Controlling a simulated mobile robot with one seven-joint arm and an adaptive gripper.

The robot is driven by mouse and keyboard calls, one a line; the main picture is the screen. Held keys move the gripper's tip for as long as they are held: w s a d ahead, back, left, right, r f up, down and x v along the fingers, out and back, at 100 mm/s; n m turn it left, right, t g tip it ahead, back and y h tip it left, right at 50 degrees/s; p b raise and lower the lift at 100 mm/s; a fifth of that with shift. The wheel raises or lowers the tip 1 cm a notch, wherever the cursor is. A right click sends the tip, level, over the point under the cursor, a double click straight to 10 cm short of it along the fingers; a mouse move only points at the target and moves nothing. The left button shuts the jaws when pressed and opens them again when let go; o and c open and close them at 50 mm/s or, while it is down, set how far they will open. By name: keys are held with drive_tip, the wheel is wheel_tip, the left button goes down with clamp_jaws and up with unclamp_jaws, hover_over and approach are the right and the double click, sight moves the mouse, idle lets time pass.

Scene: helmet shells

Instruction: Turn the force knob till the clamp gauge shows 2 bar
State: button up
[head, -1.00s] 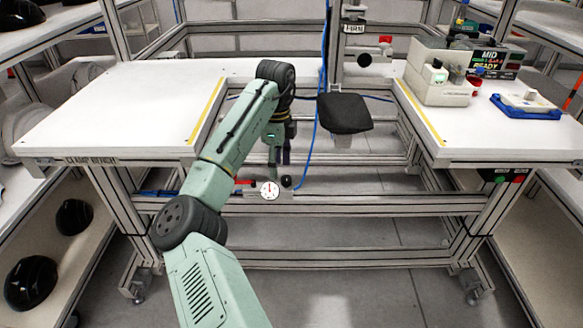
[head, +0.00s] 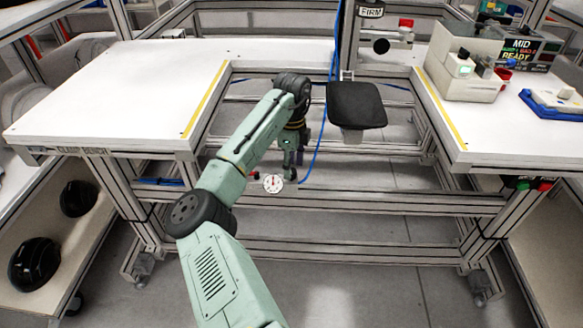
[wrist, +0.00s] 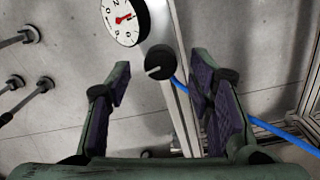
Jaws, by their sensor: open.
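The clamp gauge (head: 273,183) is a round white dial with a red needle, which points roughly up in the head view. In the wrist view the gauge (wrist: 124,20) is cut by the top edge, and I cannot read an exact value. The force knob (wrist: 159,62) is round and black with a white pointer line, beside the gauge on a grey bar. My gripper (wrist: 161,78) is open, its dark pads apart on either side of the knob in the picture. Contact with the knob is not visible. In the head view my gripper (head: 292,168) is just above the bar, partly covering the knob.
A blue hose (wrist: 255,122) runs past the right finger. A black pad (head: 356,105) on a post stands right of my arm. White tables (head: 120,85) flank the gap, with a control box (head: 466,65) on the right one. Dark rods (wrist: 28,100) show at left in the wrist view.

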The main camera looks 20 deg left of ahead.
drive_tip(key=shift+f, duration=0.85)
drive_tip(key=shift+c, duration=0.3)
clamp_jaws()
